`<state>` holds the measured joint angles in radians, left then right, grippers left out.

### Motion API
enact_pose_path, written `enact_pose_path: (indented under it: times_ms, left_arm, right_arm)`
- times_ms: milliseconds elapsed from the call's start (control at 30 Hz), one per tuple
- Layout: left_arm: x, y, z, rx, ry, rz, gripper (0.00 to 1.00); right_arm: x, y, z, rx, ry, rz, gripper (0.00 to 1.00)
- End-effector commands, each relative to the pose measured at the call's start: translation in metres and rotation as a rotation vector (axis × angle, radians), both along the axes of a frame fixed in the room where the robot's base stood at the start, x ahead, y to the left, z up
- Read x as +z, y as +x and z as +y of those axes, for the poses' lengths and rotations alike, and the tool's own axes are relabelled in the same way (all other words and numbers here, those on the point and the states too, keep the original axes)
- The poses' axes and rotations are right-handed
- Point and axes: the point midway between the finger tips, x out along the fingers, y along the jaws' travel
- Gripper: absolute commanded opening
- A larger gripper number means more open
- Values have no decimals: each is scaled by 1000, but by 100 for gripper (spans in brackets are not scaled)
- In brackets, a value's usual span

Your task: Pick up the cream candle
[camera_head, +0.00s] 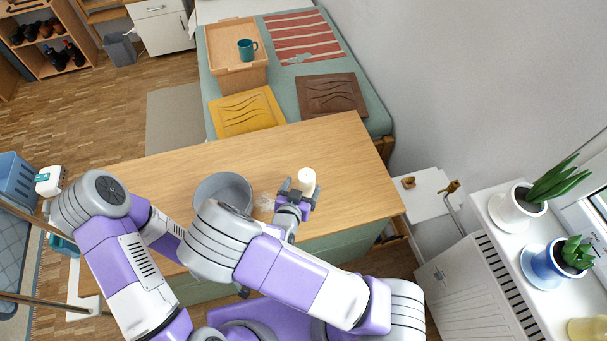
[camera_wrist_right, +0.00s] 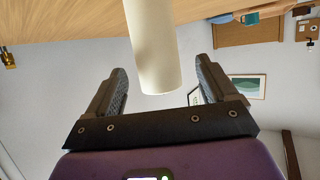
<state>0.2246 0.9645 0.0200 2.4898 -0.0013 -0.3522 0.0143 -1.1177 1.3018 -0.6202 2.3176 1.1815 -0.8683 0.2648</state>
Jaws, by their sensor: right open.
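The cream candle (camera_head: 307,180) stands upright on the wooden table (camera_head: 345,150), near its right part. My right gripper (camera_head: 299,188) is open just in front of it. In the right wrist view the candle (camera_wrist_right: 153,50) is a plain pale cylinder, its end showing between the two spread fingers of the right gripper (camera_wrist_right: 158,85). A gap shows on both sides of the candle, so the fingers look apart from it. My left arm reaches in from the left, and its gripper is hidden.
A grey round bowl (camera_head: 222,185) stands on the table left of the right gripper, with a small clear item (camera_head: 265,202) beside it. The table's right and back parts are clear. Beyond it is a green bed (camera_head: 295,85) with a wooden tray (camera_head: 222,42) and a teal mug (camera_head: 246,50).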

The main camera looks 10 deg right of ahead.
Motion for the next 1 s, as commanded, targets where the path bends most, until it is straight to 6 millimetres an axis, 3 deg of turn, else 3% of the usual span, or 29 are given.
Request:
enact_pose_path:
  times_ms: [433,733,1000]
  left_arm:
    - [-11,-1,0,0,0,1,43]
    - [-11,-1,0,0,0,1,43]
    - [-11,-1,0,0,0,1,43]
  right_arm:
    - [-24,47,-28,-1,-1,2,86]
    - [-25,52,-30,1,0,4,86]
    - [-25,51,-30,1,0,4,46]
